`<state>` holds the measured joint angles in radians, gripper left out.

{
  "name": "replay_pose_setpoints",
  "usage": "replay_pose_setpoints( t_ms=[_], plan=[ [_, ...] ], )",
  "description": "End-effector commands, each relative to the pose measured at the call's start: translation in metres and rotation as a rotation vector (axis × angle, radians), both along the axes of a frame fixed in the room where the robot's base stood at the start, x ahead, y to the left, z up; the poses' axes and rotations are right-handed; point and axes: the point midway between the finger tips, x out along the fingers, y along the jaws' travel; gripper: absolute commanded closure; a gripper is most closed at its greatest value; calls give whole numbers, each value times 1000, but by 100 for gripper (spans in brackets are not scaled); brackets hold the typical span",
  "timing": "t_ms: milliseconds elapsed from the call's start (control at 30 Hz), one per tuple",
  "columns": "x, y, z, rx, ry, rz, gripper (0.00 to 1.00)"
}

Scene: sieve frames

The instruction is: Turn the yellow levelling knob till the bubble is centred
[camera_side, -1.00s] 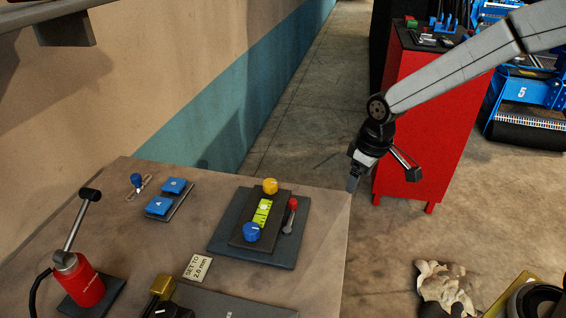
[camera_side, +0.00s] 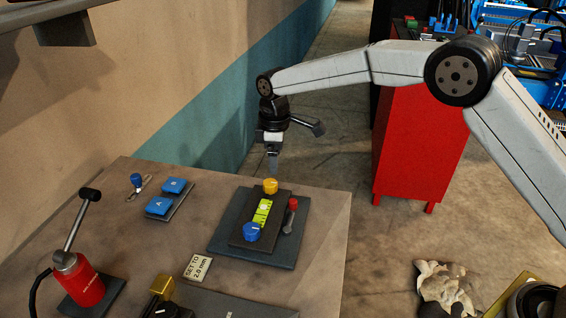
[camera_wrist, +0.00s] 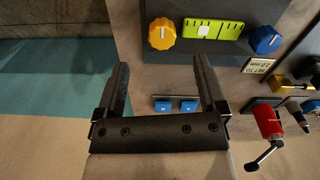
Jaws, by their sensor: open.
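The yellow knob (camera_side: 270,186) stands at the far end of a dark levelling plate (camera_side: 217,241) in the side view, and at the upper middle of the wrist view (camera_wrist: 162,33). A yellow-green level strip (camera_side: 262,211) lies between it and a blue knob (camera_side: 251,231); the strip also shows in the wrist view (camera_wrist: 228,30). My gripper (camera_side: 272,166) points down just above the yellow knob in the side view. In the wrist view its jaws (camera_wrist: 160,72) are apart with nothing between them.
A red-topped lever (camera_side: 292,206) stands right of the level. Two blue buttons (camera_side: 166,196) and a small blue knob (camera_side: 137,180) are at left. A red cabinet (camera_side: 420,140) is behind.

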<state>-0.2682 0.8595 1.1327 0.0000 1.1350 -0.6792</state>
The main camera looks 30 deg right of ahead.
Motion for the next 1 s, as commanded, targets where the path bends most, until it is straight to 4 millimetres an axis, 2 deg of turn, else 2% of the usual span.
replay_pose_setpoints(
  t_ms=[200,567,767,1000],
  plan=[
    [8,12,-3,-4,13,58,10],
    [9,13,-7,-5,15,64,10],
    [8,13,-23,-5,16,63,10],
    [8,13,-53,-5,16,63,10]
  ],
)
